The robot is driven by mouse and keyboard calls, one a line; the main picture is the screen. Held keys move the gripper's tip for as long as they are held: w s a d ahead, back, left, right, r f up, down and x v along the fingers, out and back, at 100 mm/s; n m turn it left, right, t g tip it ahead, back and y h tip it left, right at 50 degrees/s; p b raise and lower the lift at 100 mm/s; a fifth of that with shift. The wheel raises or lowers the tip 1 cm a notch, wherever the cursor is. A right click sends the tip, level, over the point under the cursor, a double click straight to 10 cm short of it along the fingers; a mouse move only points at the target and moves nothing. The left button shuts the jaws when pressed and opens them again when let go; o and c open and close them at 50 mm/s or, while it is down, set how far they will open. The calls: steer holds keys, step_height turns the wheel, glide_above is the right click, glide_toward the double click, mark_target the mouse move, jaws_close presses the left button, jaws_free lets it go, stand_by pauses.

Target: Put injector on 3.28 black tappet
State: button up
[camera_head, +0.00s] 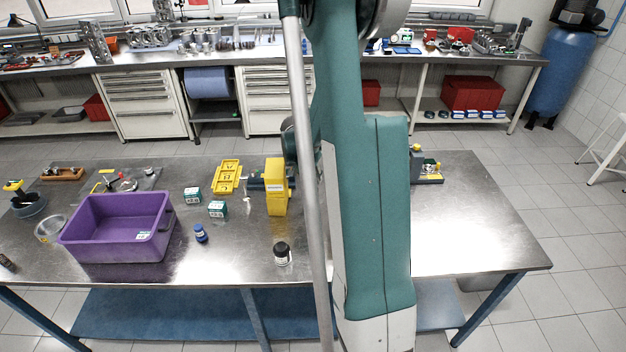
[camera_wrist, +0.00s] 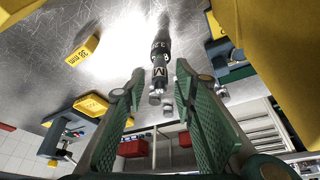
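In the wrist view, my gripper (camera_wrist: 155,78) is open, with its green-padded fingers spread apart. A dark cylindrical part (camera_wrist: 158,48) with white marks, partly legible as "3.2", lies beyond the fingertips, near the line between them. It looks like the black tappet. Small silver cylindrical pieces (camera_wrist: 155,98) show at its near end, between the fingers. I cannot tell whether they are the injector or whether they touch the dark part. Nothing is visibly clamped by the fingers. In the head view my arm hides the gripper and these parts.
A fixture (camera_head: 427,168) stands right. The table's right front is clear. A yellow "38 mm" block (camera_wrist: 83,50) shows in the wrist view.

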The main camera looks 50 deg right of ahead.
steer(key=v, duration=0.9)
